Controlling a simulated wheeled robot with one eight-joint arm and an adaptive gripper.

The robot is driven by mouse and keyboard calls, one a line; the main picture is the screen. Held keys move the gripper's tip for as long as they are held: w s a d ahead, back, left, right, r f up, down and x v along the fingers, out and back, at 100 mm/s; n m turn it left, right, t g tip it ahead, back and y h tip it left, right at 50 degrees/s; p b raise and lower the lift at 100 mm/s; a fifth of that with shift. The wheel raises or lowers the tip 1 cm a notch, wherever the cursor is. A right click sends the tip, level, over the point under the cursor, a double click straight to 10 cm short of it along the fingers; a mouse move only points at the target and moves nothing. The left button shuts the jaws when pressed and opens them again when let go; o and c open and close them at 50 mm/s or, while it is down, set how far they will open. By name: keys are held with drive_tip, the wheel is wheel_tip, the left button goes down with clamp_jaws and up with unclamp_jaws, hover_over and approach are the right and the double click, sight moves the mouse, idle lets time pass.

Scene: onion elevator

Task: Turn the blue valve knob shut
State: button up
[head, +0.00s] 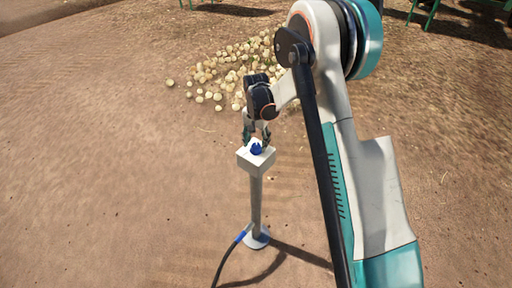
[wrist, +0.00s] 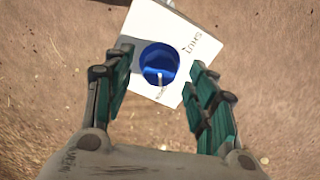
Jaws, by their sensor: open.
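The blue valve knob (head: 256,148) sits on top of a white box (head: 250,164) on a grey post in the head view. In the wrist view the round blue knob (wrist: 158,64) shows from above on the white box top (wrist: 150,22), with a white mark on it and the word SHUT printed at its right. My gripper (wrist: 158,78) is open, with one teal finger on each side of the knob. The fingers look apart from the knob; their height relative to it is hard to tell. In the head view my gripper (head: 257,138) is at the box, just behind the knob.
The post stands on a round white base (head: 256,237) with a dark hose (head: 228,256) with a blue end joined near it. A pile of onions (head: 235,68) lies on the dirt behind. Green metal legs (head: 431,14) stand at the far edge. Bare ground lies left.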

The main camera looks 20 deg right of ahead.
drive_tip(key=shift+f, duration=0.85)
drive_tip(key=shift+c, duration=0.2)
drive_tip(key=c, duration=1)
